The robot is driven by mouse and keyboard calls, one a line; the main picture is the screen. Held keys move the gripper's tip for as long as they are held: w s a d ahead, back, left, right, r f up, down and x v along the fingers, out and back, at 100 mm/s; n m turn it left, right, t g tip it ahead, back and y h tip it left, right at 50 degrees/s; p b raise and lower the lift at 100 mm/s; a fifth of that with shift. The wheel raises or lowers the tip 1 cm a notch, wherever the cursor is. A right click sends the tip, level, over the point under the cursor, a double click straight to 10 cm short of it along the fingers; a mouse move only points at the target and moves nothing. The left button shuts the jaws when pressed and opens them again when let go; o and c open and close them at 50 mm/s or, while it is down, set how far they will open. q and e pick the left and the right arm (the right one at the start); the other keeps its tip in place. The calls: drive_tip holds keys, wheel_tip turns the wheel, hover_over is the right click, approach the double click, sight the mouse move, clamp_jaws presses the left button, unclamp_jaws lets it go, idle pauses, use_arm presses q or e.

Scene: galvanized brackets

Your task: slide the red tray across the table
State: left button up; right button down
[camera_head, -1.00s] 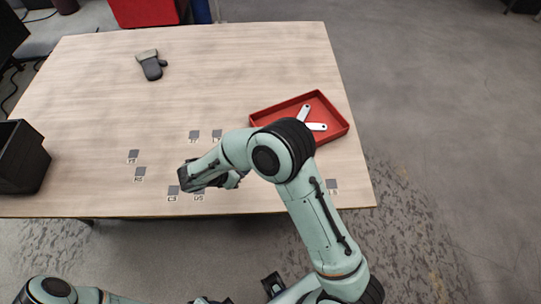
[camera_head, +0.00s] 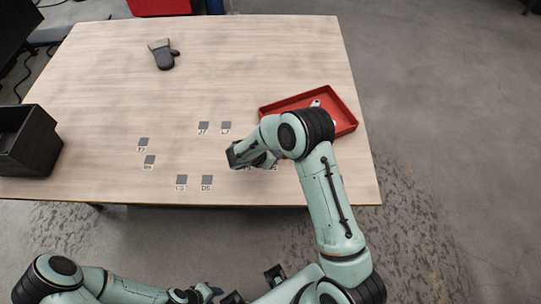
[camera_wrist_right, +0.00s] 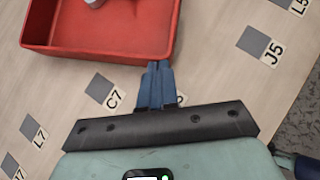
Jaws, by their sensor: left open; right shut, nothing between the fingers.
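The red tray (camera_head: 345,128) lies at the right side of the table in the head view, with a pale bracket (camera_head: 316,103) partly showing inside. My right arm hides its near left part. In the right wrist view the tray (camera_wrist_right: 110,52) fills the upper left. My right gripper's blue fingers (camera_wrist_right: 157,68) are shut and empty, with their tips close beside the tray's corner; I cannot tell if they touch. In the head view those fingers are hidden by the arm. My left gripper (camera_head: 252,287) is open and empty at the bottom, off the table's near edge.
The wooden table (camera_head: 120,90) has several grey labelled squares near its front. The right edge is close to the tray.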

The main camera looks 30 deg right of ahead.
drive_tip(key=d, duration=0.3)
drive_tip(key=d+b, duration=0.1)
drive_tip(key=d, duration=0.1)
drive_tip(key=shift+w, duration=0.35)
drive_tip(key=shift+a, duration=0.25)
